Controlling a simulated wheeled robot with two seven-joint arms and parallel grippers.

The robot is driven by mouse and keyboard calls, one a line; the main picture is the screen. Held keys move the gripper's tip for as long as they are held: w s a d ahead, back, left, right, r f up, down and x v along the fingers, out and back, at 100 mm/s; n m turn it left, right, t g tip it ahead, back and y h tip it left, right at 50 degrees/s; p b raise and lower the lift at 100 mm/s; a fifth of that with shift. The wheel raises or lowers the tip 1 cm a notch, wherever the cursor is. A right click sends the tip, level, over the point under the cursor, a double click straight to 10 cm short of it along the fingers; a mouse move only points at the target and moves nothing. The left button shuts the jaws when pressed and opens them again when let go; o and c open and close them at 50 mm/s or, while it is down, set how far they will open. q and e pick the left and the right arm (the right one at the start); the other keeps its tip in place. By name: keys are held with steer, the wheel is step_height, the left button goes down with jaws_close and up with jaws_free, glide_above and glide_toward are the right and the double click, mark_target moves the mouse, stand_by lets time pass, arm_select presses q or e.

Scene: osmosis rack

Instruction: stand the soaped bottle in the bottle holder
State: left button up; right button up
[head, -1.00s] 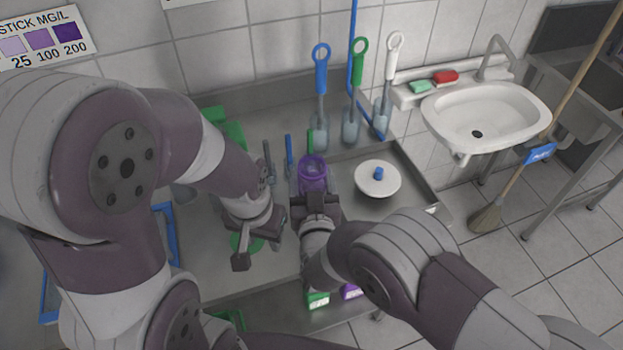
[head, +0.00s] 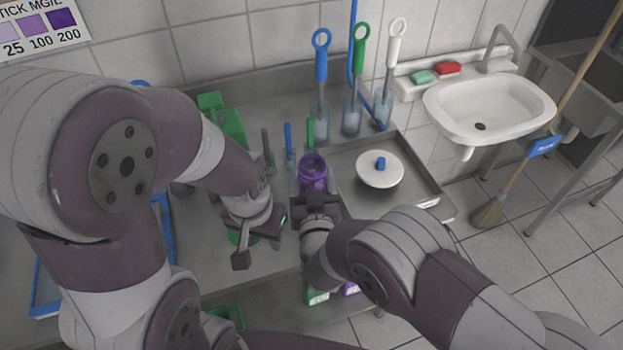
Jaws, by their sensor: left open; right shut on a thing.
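A purple translucent bottle (head: 312,172) with an open round mouth stands upright in the head view, at the left edge of the shallow metal tray. My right gripper (head: 315,203) is shut on it from the near side and hides its lower part. I cannot tell whether its base touches anything. My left gripper (head: 261,238) is open and empty, to the left of the bottle and nearer to me, above the counter. I cannot make out the bottle holder with certainty; my arms hide part of the counter.
Several upright handles, including a blue one (head: 289,141), stand behind the bottle. Blue (head: 321,68), green (head: 358,70) and white (head: 393,70) brushes stand further back. A green object (head: 228,122) is at the left; a sink (head: 487,106) is at the right.

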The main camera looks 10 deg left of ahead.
steer(key=shift+f, duration=0.3)
stand_by(0.4)
steer(key=o, duration=1.1)
steer(key=shift+o, duration=0.3)
